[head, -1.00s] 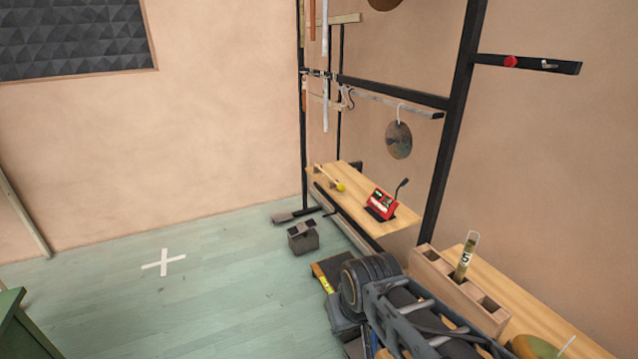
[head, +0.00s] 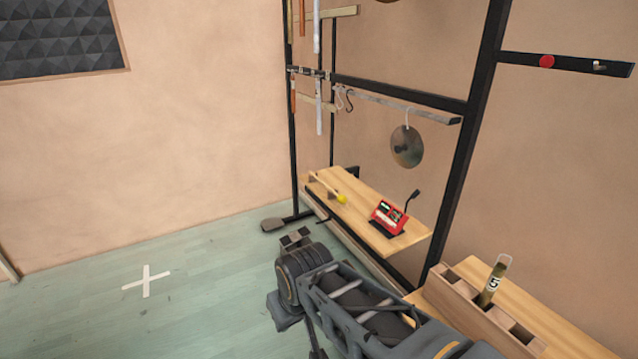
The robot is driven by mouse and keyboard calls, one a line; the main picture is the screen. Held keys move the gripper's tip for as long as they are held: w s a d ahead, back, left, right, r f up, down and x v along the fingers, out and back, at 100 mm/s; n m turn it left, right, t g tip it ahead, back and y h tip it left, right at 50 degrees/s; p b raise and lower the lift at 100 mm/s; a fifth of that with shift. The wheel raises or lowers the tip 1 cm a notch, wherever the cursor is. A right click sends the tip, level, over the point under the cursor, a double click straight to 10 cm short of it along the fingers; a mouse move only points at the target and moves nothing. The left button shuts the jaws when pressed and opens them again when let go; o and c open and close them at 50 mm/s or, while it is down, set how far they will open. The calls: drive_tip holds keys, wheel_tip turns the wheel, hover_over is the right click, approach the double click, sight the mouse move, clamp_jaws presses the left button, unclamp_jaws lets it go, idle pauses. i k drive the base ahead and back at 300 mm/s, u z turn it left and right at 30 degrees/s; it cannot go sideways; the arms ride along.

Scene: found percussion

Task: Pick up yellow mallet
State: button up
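The yellow mallet (head: 341,198) lies on the far wooden shelf (head: 385,242), near its left end. Its round yellow head points toward the right and its pale wooden handle runs back to the left, apparently resting on small supports. My arm crosses the lower middle of the head view, in front of and below the shelf. My gripper's fingers cannot be made out; they are out of the picture or hidden by the arm.
A red device (head: 388,218) with a dark stalk stands on the same shelf, right of the mallet. A metal disc (head: 407,147) hangs above from a rail. A wooden block rack (head: 465,302) holds a labelled tube (head: 494,281). Open floor lies left.

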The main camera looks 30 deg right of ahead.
sight(342, 198)
drive_tip(key=i, duration=3.75)
drive_tip(key=z, duration=3.3)
